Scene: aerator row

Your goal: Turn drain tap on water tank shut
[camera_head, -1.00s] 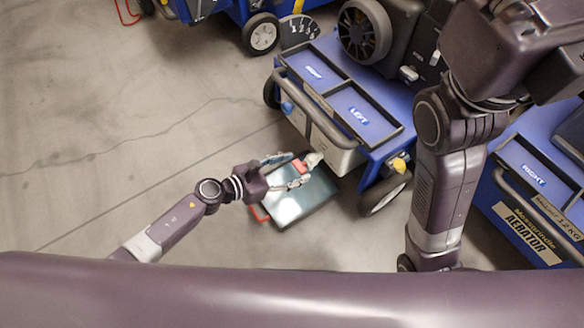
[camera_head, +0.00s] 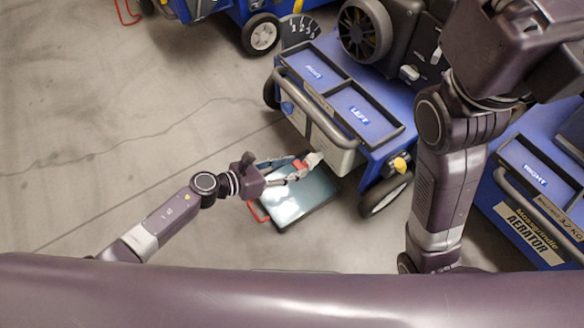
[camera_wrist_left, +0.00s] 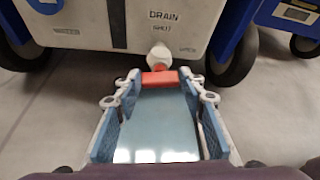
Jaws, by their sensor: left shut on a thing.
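The water tank (camera_head: 335,158) is a pale box under the blue cart. It fills the top of the left wrist view (camera_wrist_left: 90,22), with "DRAIN" printed above a white tap body (camera_wrist_left: 158,58). The tap's red handle (camera_head: 300,164) lies crosswise in the left wrist view (camera_wrist_left: 160,78), below the white body. My left gripper (camera_head: 298,170) is shut on the red handle, with a blue-padded finger at each end of it in the left wrist view (camera_wrist_left: 160,92). Small words beside the tap are hard to read. My right gripper is out of view.
A flat grey tray (camera_head: 318,208) with a red handle lies on the floor under the tap. The cart's wheel (camera_head: 385,195) is just right of it. Another blue aerator cart (camera_head: 540,180) stands at the right. The floor at left is clear.

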